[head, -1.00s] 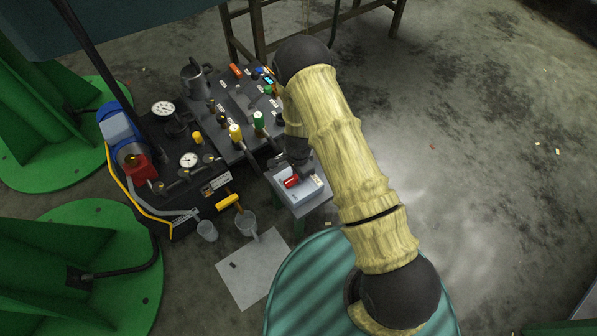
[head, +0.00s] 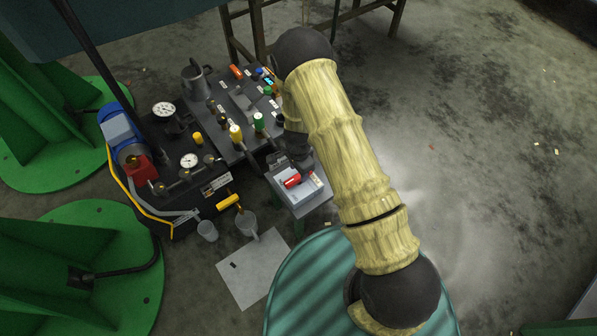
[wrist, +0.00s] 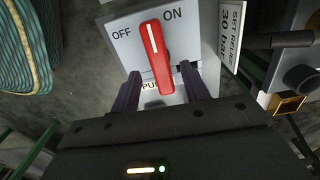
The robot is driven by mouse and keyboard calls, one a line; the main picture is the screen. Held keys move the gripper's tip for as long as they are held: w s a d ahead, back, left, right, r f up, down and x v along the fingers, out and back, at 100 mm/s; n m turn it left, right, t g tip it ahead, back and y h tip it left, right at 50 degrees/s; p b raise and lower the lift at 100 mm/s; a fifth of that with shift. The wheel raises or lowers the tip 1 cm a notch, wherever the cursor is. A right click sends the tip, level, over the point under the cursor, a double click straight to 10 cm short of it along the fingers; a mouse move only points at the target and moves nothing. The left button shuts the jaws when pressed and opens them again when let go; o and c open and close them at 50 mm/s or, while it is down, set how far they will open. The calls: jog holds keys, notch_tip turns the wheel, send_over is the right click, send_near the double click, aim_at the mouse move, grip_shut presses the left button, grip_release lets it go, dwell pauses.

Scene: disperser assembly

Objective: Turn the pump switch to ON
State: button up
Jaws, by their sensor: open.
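The pump switch is a red lever (wrist: 155,45) with a white line, on a light grey panel (wrist: 197,52) marked OFF at left and ON at right. In the wrist view the lever stands between the two marks, its top leaning slightly toward OFF. It also shows in the head view as a red handle (head: 293,181) on a small grey box. My gripper (wrist: 160,78) is open, with one dark finger on each side of the lever's lower end. I cannot tell whether either finger touches it. A label below the lever is partly hidden.
A plate reading SET RELIEF 30 bar (wrist: 232,35) and pipe fittings (wrist: 290,75) stand right of the switch. In the head view, the dark pump bench (head: 225,125) with gauges and valves lies left of it. A clear cup (head: 246,223) stands nearby.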

notch_tip(320, 180, up, 15)
jog(key=p, duration=0.3)
jog(key=shift+f+p, duration=0.2)
jog(key=shift+p, duration=0.15)
notch_tip(320, 180, up, 14)
jog(key=n+t, duration=0.1)
jog(key=n, duration=0.5)
send_over(299, 176)
jog(key=s+d, duration=0.4)
jog(key=d, duration=0.3)
jog(key=s+d+r+n+t, duration=0.2)
jog(key=s+d+r+n, duration=0.3)
jog(key=s+d+r, duration=0.3)
jog(key=w+p+v, duration=0.2)
jog(key=p+v, duration=1.1)
jog(key=w+a+r+p+v, duration=0.1)
jog(key=w+p+v, duration=0.2)
jog(key=p+v, duration=1)
jog(key=shift+w+r, duration=0.3)
